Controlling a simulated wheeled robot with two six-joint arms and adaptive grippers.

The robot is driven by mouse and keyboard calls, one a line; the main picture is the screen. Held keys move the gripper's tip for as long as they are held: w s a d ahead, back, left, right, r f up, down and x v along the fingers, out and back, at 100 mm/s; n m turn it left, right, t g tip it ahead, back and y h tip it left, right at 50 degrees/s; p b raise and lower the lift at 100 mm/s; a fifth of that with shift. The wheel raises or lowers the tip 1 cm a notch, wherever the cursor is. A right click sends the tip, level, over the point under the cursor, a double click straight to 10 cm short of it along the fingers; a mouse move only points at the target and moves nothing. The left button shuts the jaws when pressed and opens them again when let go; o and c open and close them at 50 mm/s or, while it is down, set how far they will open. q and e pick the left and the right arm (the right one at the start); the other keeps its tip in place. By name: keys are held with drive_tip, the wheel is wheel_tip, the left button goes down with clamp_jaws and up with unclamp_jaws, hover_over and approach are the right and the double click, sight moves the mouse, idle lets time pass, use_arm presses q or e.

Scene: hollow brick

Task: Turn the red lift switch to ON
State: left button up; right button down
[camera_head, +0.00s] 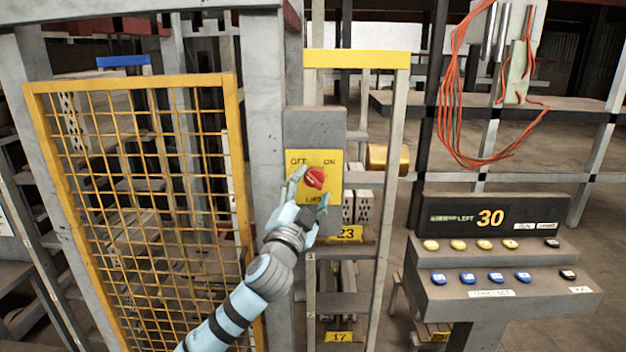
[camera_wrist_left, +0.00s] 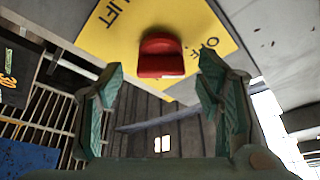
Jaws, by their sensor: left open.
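The red lift switch (camera_head: 315,178) is a knob on a yellow plate (camera_head: 332,168) marked OFF at upper left, ON at upper right and LIFT below. The plate is on a grey box on a post. My left gripper (camera_head: 311,188) is open in front of the plate, its fingers at the left and lower right of the knob. In the left wrist view the red knob (camera_wrist_left: 162,56) shows between and beyond the two spread fingertips (camera_wrist_left: 160,80), with gaps on both sides. Which label the knob points at is hard to tell. My right gripper is not in view.
A yellow mesh gate (camera_head: 240,200) stands left of the post. A console (camera_head: 500,290) with several yellow and blue buttons and a display reading LEFT 30 stands at right. Shelving with bricks (camera_head: 362,206) is behind the plate. Orange cables (camera_head: 447,110) hang at upper right.

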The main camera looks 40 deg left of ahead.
use_arm(q)
drive_tip(key=shift+x, duration=0.75)
drive_tip(key=shift+a, duration=0.1)
drive_tip(key=shift+c, duration=0.2)
